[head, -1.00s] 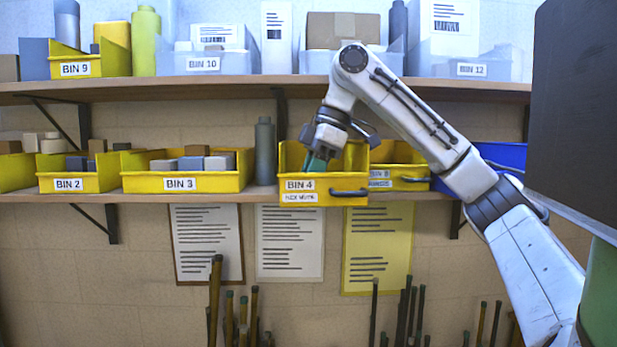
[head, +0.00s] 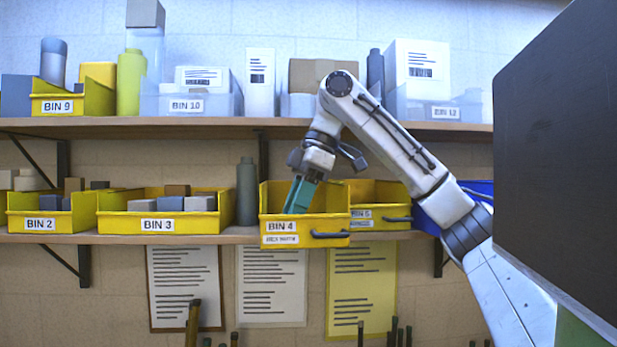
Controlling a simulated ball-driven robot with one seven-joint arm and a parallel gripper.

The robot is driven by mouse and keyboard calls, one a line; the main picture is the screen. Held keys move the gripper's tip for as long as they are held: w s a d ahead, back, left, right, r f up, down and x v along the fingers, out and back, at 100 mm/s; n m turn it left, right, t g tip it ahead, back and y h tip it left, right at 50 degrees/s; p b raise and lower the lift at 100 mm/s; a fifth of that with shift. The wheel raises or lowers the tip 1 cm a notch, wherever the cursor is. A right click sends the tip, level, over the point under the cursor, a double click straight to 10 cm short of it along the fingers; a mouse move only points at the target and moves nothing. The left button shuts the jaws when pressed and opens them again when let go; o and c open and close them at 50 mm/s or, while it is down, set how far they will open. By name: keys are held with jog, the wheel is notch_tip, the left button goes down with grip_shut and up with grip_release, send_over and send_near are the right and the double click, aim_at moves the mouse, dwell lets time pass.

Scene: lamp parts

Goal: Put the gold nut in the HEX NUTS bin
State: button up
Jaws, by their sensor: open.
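The yellow BIN 4 (head: 333,226) stands on the lower shelf, and its smaller second label (head: 280,240) seems to read HEX NUTS. My gripper (head: 298,203) points down over the open top of this bin. Its teal fingers are open, and their tips reach toward the bin's inside, behind the front wall. I see no gold nut in this view. The bin's floor is hidden behind its front wall, so I cannot tell what lies inside.
BIN 3 (head: 208,223) and a dark grey bottle (head: 247,192) stand left of BIN 4. BIN 5 (head: 388,190) is close on its right. The upper shelf (head: 230,121) runs above. A large dark panel (head: 560,160) blocks the right side.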

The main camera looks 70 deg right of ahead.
jog(key=v, duration=0.8)
jog(key=shift+r+p, duration=0.2)
jog(key=shift+p, duration=0.1)
jog(key=shift+s, duration=0.1)
